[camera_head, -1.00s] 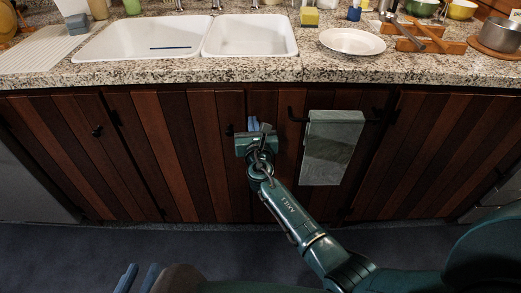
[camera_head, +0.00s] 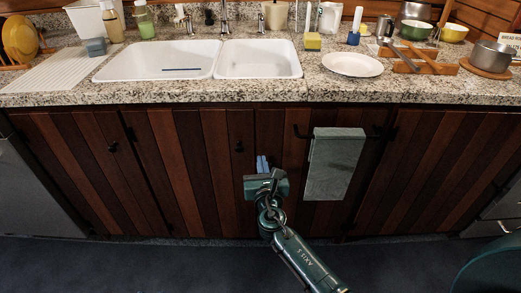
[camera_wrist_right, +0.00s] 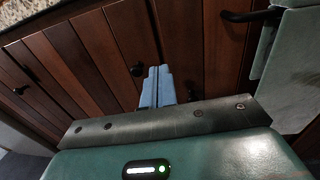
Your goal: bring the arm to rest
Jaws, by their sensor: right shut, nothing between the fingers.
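My right gripper (camera_head: 262,164) is in front of the wood-panelled cabinet doors (camera_head: 215,150), below the counter and left of the hanging towel. Its blue fingers are together with nothing between them. In the right wrist view the shut fingers (camera_wrist_right: 157,87) point toward the cabinet front, apart from the towel; whether they touch the wood I cannot tell. My right arm (camera_head: 305,262) reaches up from the bottom of the head view. My left gripper does not show in the head view now.
A grey-green towel (camera_head: 334,165) hangs from a dark bar right of the gripper. The granite counter (camera_head: 180,93) overhangs above, with a double sink (camera_head: 258,60), a white plate (camera_head: 353,64) and a wooden rack (camera_head: 428,65). Dark floor (camera_head: 150,265) lies clear at lower left.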

